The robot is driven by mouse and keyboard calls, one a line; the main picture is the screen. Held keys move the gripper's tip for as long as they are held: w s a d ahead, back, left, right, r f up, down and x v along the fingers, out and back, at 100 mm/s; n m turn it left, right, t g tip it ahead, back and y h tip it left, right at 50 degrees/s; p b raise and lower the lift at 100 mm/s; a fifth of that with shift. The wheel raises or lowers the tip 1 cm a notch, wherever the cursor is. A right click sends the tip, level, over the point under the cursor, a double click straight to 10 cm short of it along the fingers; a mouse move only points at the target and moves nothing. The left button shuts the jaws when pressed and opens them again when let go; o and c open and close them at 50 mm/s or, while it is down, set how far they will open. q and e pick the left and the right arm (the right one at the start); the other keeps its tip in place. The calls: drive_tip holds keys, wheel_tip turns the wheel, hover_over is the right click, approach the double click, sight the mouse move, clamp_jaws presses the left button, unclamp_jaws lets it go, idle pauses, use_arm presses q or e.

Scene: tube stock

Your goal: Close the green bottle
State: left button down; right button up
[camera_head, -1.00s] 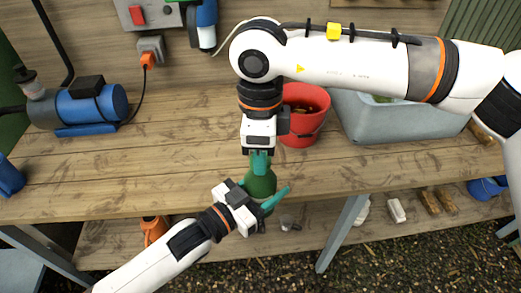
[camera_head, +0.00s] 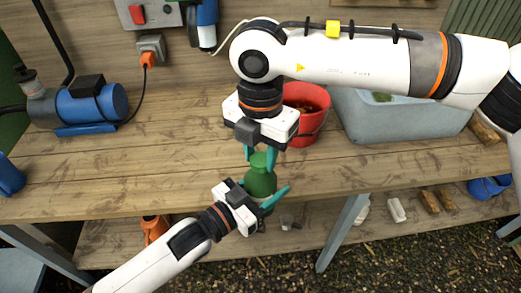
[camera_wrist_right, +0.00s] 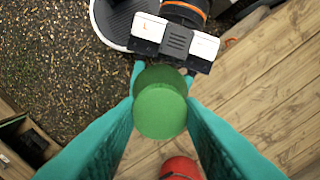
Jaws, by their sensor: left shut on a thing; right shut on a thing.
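The green bottle (camera_head: 260,183) is upright at the table's front edge in the head view. My left gripper (camera_head: 266,200) is shut around its body from the front left. A green cap (camera_head: 259,160) sits at the bottle's mouth, in line with the neck; I cannot tell how tightly it is seated. My right gripper (camera_head: 259,152) points down from above, shut on the cap with its teal fingers on either side. In the right wrist view the cap's round top (camera_wrist_right: 160,112) lies between the fingers, with part of the bottle (camera_wrist_right: 160,77) behind it.
A red bucket (camera_head: 318,122) stands just behind my right gripper, with a grey tub (camera_head: 400,118) to its right. A blue pump (camera_head: 95,105) is at the back left. The tabletop (camera_head: 160,165) left of the bottle is clear.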

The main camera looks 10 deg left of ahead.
drive_tip(key=m, duration=0.4)
drive_tip(key=shift+w, duration=0.1)
drive_tip(key=m, duration=0.5)
drive_tip(key=o, duration=1)
wheel_tip(320, 180, up, 12)
